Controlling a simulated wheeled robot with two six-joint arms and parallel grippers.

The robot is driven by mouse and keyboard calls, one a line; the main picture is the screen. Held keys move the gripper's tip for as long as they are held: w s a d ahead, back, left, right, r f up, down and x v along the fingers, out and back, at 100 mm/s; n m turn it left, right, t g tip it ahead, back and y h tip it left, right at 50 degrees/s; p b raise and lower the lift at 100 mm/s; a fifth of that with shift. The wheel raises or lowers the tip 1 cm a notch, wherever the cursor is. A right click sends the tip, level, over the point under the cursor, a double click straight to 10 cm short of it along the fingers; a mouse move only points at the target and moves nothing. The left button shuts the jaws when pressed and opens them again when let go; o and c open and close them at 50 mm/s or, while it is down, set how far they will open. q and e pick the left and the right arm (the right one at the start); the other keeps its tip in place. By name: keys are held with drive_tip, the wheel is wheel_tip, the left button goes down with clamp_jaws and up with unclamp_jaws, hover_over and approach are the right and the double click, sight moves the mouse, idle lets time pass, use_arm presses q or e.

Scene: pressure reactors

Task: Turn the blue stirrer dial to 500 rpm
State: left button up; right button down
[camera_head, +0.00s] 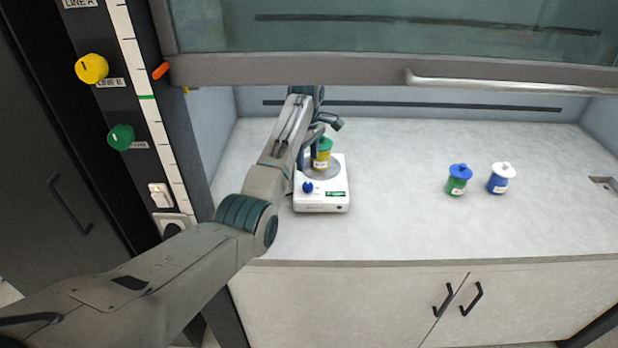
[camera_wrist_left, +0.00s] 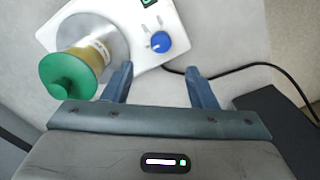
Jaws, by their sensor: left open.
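The blue stirrer dial (camera_head: 308,187) is on the front left of the white stirrer (camera_head: 322,203). In the left wrist view the blue dial (camera_wrist_left: 161,42) has a pale pointer line and tick marks beside it; the rpm setting is too small to read. A yellow vessel with a green lid (camera_wrist_left: 70,75) stands on the stirrer's round grey plate. My left gripper (camera_wrist_left: 160,85) is open and empty, its fingers pointing toward the dial and apart from it. In the head view my left arm partly hides the stirrer and vessel. My right gripper is not in view.
A green vessel with a blue lid (camera_head: 458,180) and a blue vessel with a white lid (camera_head: 501,179) stand to the right on the bench. The raised sash (camera_head: 350,72) crosses above. A black cable (camera_wrist_left: 222,70) runs beside the stirrer. Yellow (camera_head: 91,68) and green (camera_head: 120,137) knobs are at left.

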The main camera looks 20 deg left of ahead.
use_arm(q)
drive_tip(key=p, duration=0.2)
hover_over(307, 184)
wheel_tip(307, 184, down, 5)
drive_tip(key=shift+s+r, duration=0.1)
drive_tip(key=shift+s, duration=0.05)
drive_tip(key=f, duration=0.4)
drive_tip(key=shift+w, duration=0.2)
drive_tip(key=shift+s+f, duration=0.1)
drive_tip(key=shift+f, duration=0.4)
drive_tip(key=c, duration=0.7)
drive_tip(key=shift+c, duration=1.4)
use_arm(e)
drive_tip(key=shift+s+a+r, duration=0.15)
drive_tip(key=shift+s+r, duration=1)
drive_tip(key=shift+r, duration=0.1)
